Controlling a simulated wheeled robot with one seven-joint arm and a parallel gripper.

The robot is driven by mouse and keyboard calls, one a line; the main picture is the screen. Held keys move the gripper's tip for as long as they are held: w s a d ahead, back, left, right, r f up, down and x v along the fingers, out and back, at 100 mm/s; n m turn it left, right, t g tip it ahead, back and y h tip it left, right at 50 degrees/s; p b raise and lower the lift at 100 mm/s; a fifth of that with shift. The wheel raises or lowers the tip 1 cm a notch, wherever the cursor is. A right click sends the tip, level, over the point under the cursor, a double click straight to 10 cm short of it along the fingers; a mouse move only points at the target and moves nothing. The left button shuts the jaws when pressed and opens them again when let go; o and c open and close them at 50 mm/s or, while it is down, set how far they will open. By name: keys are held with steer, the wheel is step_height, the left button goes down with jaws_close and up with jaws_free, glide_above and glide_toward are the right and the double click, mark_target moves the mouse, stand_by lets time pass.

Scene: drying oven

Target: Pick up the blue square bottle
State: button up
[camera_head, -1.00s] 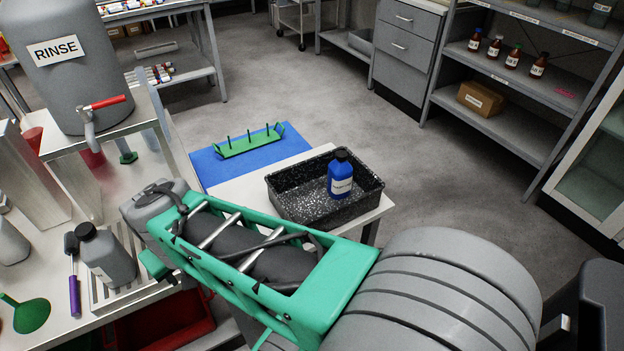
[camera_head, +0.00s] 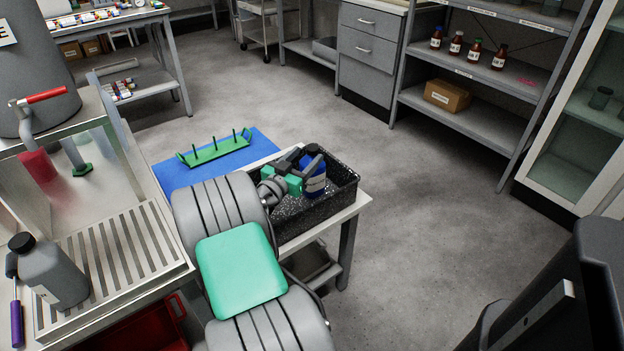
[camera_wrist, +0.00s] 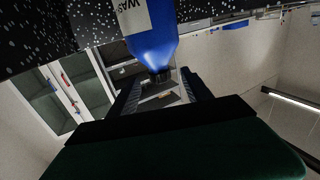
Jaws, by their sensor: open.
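The blue square bottle (camera_head: 314,184) has a white label and stands inside the black speckled tray (camera_head: 348,189). My gripper (camera_head: 303,158) is over the tray at the top of the bottle, and parts of it hide the bottle's cap there. In the wrist view the bottle (camera_wrist: 152,42) appears upside down, with part of its label and its dark cap showing. The two dark fingers of my gripper (camera_wrist: 161,84) are apart, with the cap end between them. I cannot tell whether either finger touches the bottle.
A green rack with pegs (camera_head: 215,151) sits on a blue mat (camera_head: 175,175) beside the tray. A grey bottle (camera_head: 48,272) stands on the left bench. A shelf with brown bottles (camera_head: 477,52) is at the back right. The floor (camera_head: 420,200) right of the table is clear.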

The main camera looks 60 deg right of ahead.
mark_target(316, 146)
steer(key=d, duration=0.7)
steer(key=shift+s+d+r, duration=0.1)
steer(key=shift+s+r, duration=0.15)
steer(key=shift+s, duration=0.05)
jaws_close()
stand_by(0.7)
steer(key=shift+r, duration=0.1)
